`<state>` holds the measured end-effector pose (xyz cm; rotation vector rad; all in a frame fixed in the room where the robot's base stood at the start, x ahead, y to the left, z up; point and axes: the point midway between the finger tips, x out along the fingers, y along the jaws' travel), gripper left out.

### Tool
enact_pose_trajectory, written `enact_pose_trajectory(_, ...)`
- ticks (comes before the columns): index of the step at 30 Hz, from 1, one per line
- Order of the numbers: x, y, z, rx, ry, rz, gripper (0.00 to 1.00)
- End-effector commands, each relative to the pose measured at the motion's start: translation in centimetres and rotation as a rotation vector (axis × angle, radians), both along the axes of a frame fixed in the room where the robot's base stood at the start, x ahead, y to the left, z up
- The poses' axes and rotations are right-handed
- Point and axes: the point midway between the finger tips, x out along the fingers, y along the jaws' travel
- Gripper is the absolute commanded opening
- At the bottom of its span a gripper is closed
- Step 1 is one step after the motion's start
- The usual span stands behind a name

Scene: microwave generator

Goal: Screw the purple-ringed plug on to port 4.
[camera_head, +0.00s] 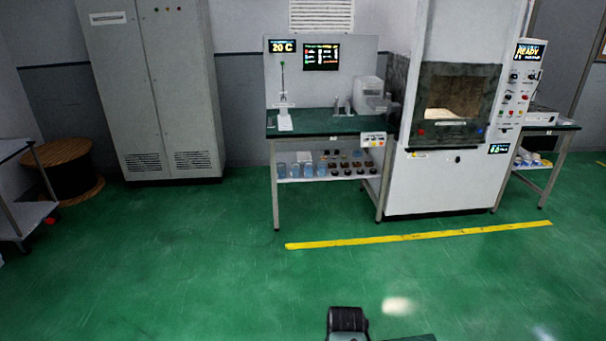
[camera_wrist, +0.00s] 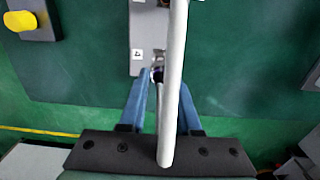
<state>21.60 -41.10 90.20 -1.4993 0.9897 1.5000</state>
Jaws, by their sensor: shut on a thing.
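In the wrist view my gripper (camera_wrist: 159,76) points down with its two blue fingers close together. A pale grey rod or cable crosses in front of the fingers and hides much of the grip. I cannot tell whether the plug touches a port.
A grey box with a yellow knob (camera_wrist: 20,21) sits upper left in the wrist view, with a green surface around it. In the head view, a green-topped workbench (camera_head: 318,122) stands beside a white cabinet machine (camera_head: 430,184). The green floor in front is clear.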

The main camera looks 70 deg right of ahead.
Motion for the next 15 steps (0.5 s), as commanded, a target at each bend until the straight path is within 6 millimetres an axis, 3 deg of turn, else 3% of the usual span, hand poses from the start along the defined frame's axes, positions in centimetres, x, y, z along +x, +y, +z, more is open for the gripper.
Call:
enact_pose_trajectory(6, 0.0, 0.0, -2.6, 0.0, 0.0, 0.013, 0.0)
enact_pose_trajectory(15, 0.0, -0.1, -4.0, -0.001, 0.0, 0.024, 0.0)
